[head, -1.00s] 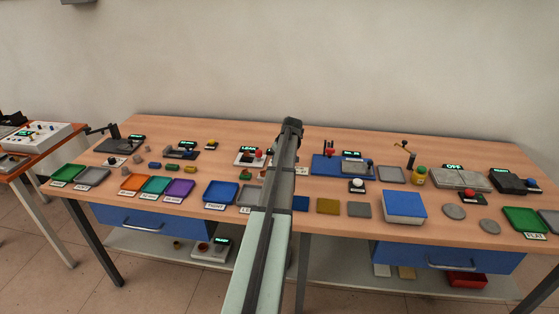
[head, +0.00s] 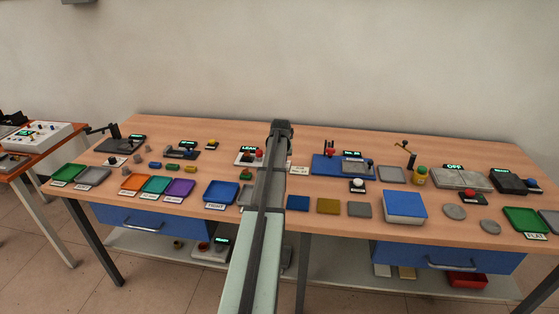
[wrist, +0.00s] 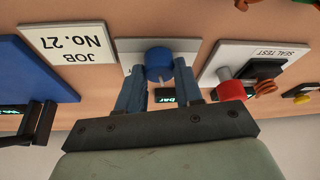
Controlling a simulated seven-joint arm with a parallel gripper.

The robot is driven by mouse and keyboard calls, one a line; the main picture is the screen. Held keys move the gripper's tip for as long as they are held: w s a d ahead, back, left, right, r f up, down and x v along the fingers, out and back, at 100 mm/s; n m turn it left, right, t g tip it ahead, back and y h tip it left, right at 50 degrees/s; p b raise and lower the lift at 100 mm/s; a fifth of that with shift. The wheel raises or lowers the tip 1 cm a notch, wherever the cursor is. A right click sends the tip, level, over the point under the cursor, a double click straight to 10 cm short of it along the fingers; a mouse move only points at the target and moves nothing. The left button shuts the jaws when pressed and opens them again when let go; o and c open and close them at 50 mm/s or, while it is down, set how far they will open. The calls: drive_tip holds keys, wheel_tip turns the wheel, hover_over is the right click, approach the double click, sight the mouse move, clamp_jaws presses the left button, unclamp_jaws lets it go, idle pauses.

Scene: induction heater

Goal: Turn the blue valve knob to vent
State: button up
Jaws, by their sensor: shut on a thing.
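The blue valve knob (wrist: 159,63) shows in the wrist view on a pale plate (wrist: 183,48), with a pale mark on its face. My gripper (wrist: 160,72) is shut on the knob, one finger on each side. A small display with green characters (wrist: 168,99) is partly hidden between the fingers. In the head view my arm (head: 270,180) hides the knob and the fingertips.
Left of my arm is a seal test unit with a red knob (wrist: 231,90) and a lit LEAK display (head: 248,149). A JOB No. 27 card (wrist: 68,43) and a blue base (head: 324,165) lie on the other side. Trays line the front.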

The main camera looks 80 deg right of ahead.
drive_tip(key=m+g, duration=0.1)
drive_tip(key=m, duration=0.2)
drive_tip(key=m+g, duration=0.1)
drive_tip(key=m, duration=0.2)
drive_tip(key=shift+w, duration=0.2)
drive_tip(key=m+g, duration=0.1)
drive_tip(key=m, duration=0.1)
drive_tip(key=m+g+y, duration=0.1)
drive_tip(key=m, duration=0.2)
drive_tip(key=shift+w+d, duration=0.1)
drive_tip(key=shift+m, duration=0.4)
drive_tip(key=o, duration=1)
drive_tip(key=v, duration=1.3)
drive_tip(key=shift+w+r, duration=0.25)
drive_tip(key=shift+r, duration=0.15)
